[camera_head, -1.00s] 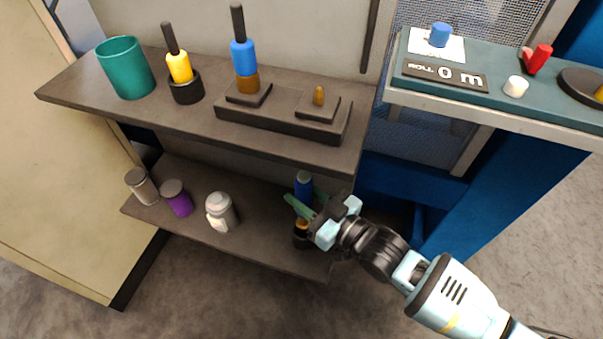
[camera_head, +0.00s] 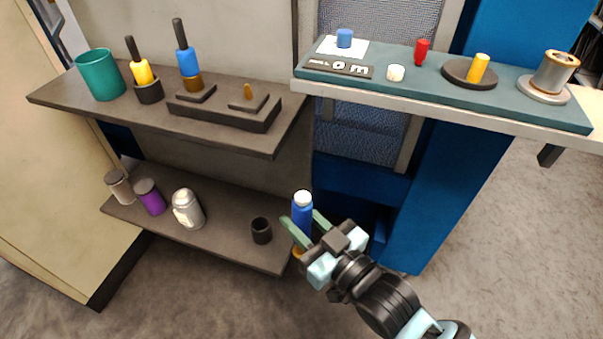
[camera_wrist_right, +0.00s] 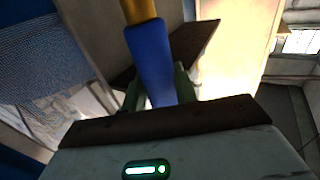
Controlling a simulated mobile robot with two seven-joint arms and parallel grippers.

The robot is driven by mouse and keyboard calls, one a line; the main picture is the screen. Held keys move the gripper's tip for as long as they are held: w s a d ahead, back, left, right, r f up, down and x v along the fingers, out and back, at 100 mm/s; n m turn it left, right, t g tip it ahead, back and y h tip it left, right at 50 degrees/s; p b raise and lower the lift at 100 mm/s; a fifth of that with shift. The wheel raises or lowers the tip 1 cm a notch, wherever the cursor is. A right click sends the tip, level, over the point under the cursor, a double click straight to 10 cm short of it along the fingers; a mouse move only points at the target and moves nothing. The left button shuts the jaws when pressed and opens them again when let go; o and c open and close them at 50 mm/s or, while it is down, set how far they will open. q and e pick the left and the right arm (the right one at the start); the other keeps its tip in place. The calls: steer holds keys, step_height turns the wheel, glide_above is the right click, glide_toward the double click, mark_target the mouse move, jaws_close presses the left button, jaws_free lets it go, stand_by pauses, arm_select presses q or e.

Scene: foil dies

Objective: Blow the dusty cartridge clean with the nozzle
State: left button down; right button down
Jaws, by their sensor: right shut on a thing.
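My right gripper (camera_head: 301,227) is shut on a blue tool (camera_head: 303,211) with a white top and an orange lower end. It holds it upright just off the right end of the lower shelf. In the right wrist view, the blue tool (camera_wrist_right: 152,58) stands between the fingers, with a yellow-orange part at the top. I cannot tell for sure that it is the nozzle. A mottled whitish canister (camera_head: 187,209) stands on the lower shelf. I cannot tell which is the dusty cartridge.
The upper shelf (camera_head: 235,140) holds a teal cup (camera_head: 100,75). The teal counter (camera_head: 440,102) overhangs at right, with a metal spool (camera_head: 555,72).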

steer(key=c, duration=2.2)
jaws_free()
steer(key=d+r+m+t+h, duration=0.1)
steer(key=d+h, duration=0.1)
steer(key=d, duration=0.1)
steer(key=s+d+r+m+t+h, duration=0.1)
steer(key=d+r+m+h, duration=0.1)
steer(key=d, duration=0.1)
steer(key=s+d+r+m+t+h, duration=0.1)
steer(key=d+h, duration=0.1)
steer(key=d, duration=0.1)
steer(key=shift+d+r+t, duration=0.2)
steer(key=shift+d+t, duration=0.05)
steer(key=shift+t, duration=0.05)
steer(key=c, duration=2.2)
jaws_free()
steer(key=s+d+m+h, duration=0.1)
steer(key=d+h, duration=0.1)
steer(key=d, duration=0.2)
steer(key=s+d+m+h, duration=0.1)
steer(key=s+d+h, duration=0.1)
steer(key=d, duration=0.2)
steer(key=s+d+m+h, duration=0.1)
steer(key=d+m+h, duration=0.1)
steer(key=d, duration=0.2)
steer(key=shift+s+r+t, duration=0.15)
steer(key=shift+r+t, duration=0.2)
steer(key=shift+t, duration=0.05)
